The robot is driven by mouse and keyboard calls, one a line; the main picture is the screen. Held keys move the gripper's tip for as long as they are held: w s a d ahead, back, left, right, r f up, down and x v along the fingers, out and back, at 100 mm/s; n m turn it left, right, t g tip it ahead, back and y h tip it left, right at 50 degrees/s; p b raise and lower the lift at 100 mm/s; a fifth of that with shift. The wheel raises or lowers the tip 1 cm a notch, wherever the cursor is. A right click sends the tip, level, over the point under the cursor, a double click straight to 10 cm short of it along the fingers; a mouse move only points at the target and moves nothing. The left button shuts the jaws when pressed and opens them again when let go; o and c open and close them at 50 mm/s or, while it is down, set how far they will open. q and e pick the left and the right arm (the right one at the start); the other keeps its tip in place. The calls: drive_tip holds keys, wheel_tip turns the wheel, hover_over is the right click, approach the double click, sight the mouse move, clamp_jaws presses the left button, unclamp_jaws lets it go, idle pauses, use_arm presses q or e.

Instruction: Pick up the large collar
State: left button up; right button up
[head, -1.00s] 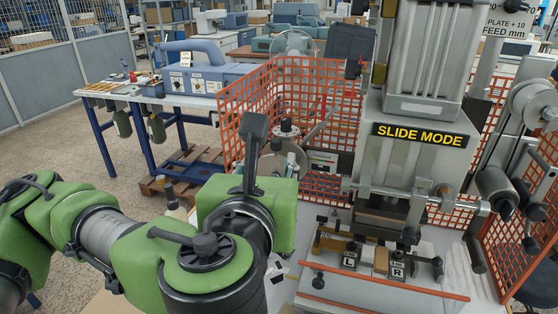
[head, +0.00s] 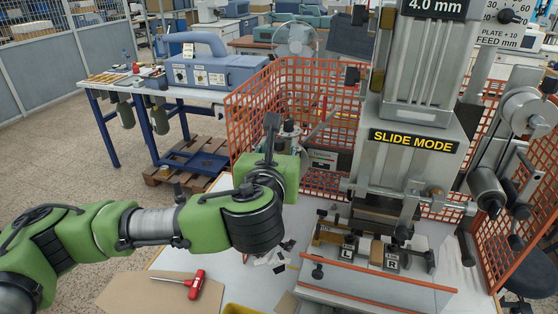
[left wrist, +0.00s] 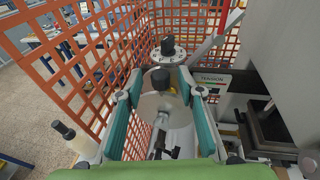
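My left gripper (left wrist: 161,88) is open, its two teal-padded fingers spread apart in the left wrist view. I cannot tell for sure which of these round parts is the large collar. Nothing is visibly gripped. My right gripper is not in view.
An orange mesh guard (head: 250,115) stands close to the left of the gripper. The stamping press (head: 415,125) stands to the right, with L and R blocks on its bed. A bottle (left wrist: 75,138) is left of the gripper. A red-handled tool (head: 194,285) lies on cardboard in front.

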use_arm(q)
drive_tip(key=shift+w+f, duration=0.15)
drive_tip(key=shift+w, duration=0.3)
drive_tip(key=shift+s+d, duration=0.1)
drive_tip(key=shift+s, duration=0.05)
clamp_jaws()
